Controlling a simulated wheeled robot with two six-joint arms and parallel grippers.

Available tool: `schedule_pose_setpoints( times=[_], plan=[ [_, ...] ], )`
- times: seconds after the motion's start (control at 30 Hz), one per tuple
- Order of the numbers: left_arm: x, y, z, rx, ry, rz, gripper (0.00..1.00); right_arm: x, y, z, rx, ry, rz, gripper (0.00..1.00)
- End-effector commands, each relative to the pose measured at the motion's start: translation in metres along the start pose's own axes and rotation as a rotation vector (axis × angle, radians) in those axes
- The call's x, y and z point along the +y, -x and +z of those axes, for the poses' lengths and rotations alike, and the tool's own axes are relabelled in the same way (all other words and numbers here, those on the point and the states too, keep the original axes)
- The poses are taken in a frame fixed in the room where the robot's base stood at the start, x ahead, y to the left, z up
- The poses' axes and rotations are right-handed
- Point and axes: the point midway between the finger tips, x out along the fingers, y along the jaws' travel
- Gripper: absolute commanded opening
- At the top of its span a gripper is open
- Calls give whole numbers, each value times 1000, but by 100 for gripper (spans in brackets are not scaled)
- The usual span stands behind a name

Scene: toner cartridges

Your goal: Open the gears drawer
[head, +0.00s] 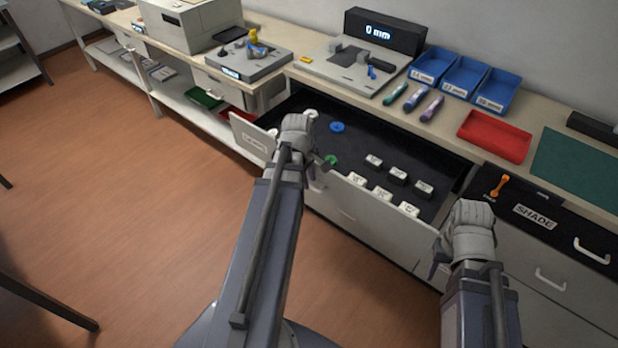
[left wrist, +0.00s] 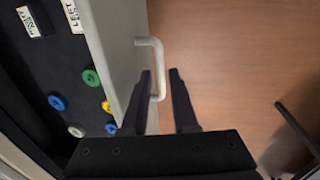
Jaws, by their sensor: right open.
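The gears drawer (head: 365,208) stands pulled out from under the counter, with a pale front and a dark inside. A blue gear (head: 337,127), a green gear (head: 331,160) and several white labelled blocks (head: 383,194) lie in it. The left wrist view shows the blue gear (left wrist: 57,102) and green gear (left wrist: 91,77) too. My left gripper (left wrist: 161,76) is open at the drawer's white handle (left wrist: 158,68), one finger on each side of its bar, with visible gaps. My right gripper (head: 438,262) is open and empty, in front of the drawer's right end.
On the counter are blue bins (head: 463,76), a red tray (head: 494,136), a green mat (head: 578,172) and a display device (head: 385,31). The floor (head: 120,180) at left is clear.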

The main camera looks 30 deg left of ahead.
Motion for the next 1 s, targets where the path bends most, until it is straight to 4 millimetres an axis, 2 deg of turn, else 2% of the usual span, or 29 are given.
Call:
schedule_pose_setpoints(
  times=[0.03,0.4,1.0],
  plan=[
    [1,12,0,0,0,0,27,1,12,1,0,0,0,50],
    [0,59,0,0,0,0,27,6,58,3,0,0,0,50],
    [0,62,0,-1,0,0,27,6,61,4,0,0,0,50]
  ],
)
